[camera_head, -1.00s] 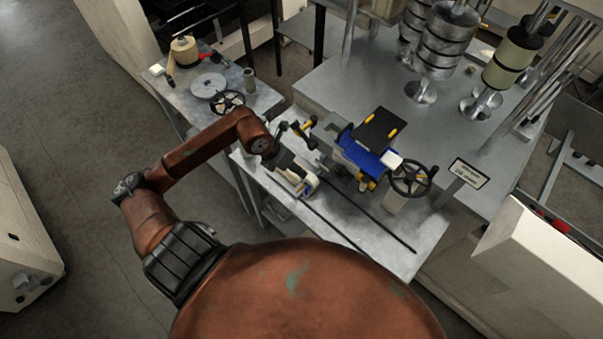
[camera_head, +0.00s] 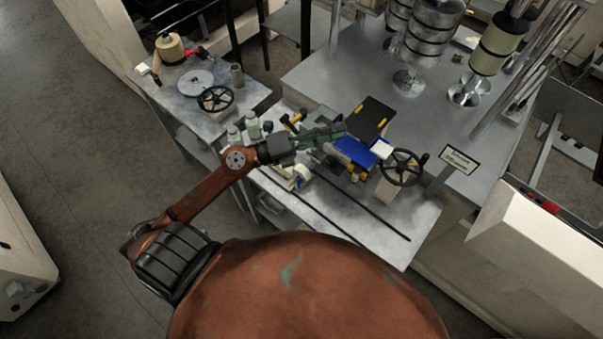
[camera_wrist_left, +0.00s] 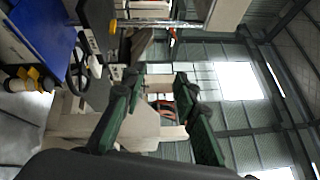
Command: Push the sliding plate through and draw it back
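A dark flat plate with yellow pieces at its edge (camera_head: 374,114) lies by a blue block (camera_head: 354,151) on the bench in the head view; I cannot tell for certain which part is the sliding plate. My left gripper (camera_head: 338,132) is above the bench, just left of the dark plate, its green fingers pointing right. In the left wrist view the two fingers (camera_wrist_left: 158,75) stand apart with nothing between them. The blue block (camera_wrist_left: 45,35) fills the upper left there. Contact with the plate cannot be made out. My right gripper is not in view.
A black handwheel (camera_head: 403,167) stands right of the blue block, with a small sign (camera_head: 460,159) beyond it. Two dark rails (camera_head: 345,205) run along the front bench. White bottles (camera_head: 252,125) stand behind my left arm. A side table (camera_head: 160,105) holds a disc and another handwheel.

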